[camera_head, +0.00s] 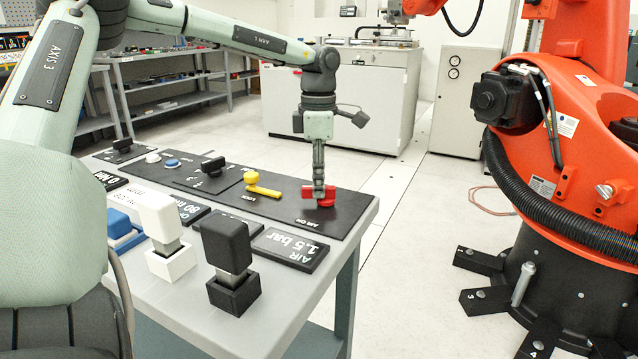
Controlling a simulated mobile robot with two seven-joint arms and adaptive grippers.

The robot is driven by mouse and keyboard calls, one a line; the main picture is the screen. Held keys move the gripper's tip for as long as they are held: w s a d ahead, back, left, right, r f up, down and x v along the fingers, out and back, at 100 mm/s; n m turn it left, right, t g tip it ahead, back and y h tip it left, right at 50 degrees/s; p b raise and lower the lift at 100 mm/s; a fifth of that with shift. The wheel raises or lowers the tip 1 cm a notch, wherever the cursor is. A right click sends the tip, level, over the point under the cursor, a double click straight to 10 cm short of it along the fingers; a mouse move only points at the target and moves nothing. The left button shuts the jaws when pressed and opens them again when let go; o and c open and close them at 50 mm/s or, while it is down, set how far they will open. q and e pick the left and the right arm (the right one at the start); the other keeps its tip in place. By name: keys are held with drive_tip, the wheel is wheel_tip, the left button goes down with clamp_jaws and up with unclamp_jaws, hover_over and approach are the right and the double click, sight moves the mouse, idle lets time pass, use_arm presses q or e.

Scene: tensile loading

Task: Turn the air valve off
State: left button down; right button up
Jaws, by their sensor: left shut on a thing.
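The air valve's red handle (327,196) sits on the black panel at the right end of the table, above the label "AIR ON". My left gripper (319,193) points straight down and is shut on the red handle. The fingers hide part of the handle, and its exact angle is hard to tell. A label plate (290,249) reading "AIR 1.5 bar" lies in front of the panel. My right gripper is not in view.
A yellow-handled valve (262,188) stands left of the red one on the black panel (350,218). Black (227,246), white (160,221) and blue (121,225) blocks stand at the table's front. An orange robot arm (570,130) stands to the right, beyond clear floor.

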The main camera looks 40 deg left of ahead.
use_arm(q)
drive_tip(key=shift+w+a+m, duration=0.1)
drive_tip(key=shift+m, duration=0.8)
drive_tip(key=shift+w+a+m, duration=0.1)
drive_tip(key=shift+w+m, duration=0.1)
drive_tip(key=shift+m, duration=1.6)
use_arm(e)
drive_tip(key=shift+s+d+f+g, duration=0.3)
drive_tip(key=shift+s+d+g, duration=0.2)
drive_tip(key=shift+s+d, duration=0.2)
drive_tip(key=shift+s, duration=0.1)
use_arm(q)
drive_tip(key=c, duration=1.5)
unclamp_jaws()
drive_tip(key=shift+c, duration=0.2)
